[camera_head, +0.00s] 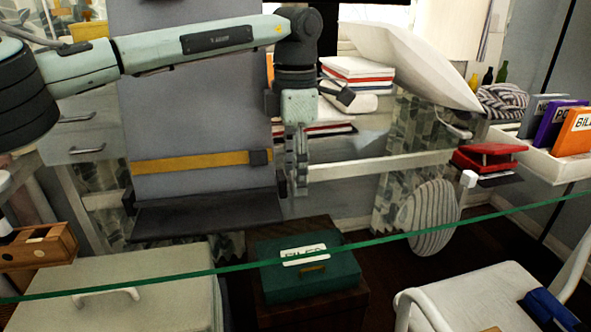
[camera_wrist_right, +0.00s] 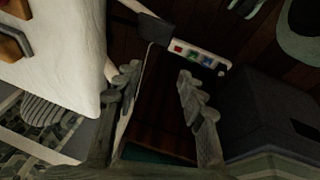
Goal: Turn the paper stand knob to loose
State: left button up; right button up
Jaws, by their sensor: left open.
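A tall grey board (camera_head: 190,100) with a yellow strap (camera_head: 190,162) and a dark ledge (camera_head: 205,214) stands left of centre in the head view; it looks like the paper stand. I cannot tell for certain which part is the knob. My left gripper (camera_head: 292,188) points down just right of the board's edge, open, with nothing seen between its fingers. My right gripper (camera_wrist_right: 158,78) shows in the right wrist view, open and empty, its two fingers wide apart.
A green ribbon (camera_head: 380,238) crosses the head view. A green box (camera_head: 308,285) stands below my left gripper. A red device (camera_head: 488,157) and a white bin with folders (camera_head: 545,155) are at right. A power strip (camera_wrist_right: 190,54) lies beyond my right gripper.

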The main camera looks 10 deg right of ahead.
pick_arm(q)
grip_shut()
dwell(0.3)
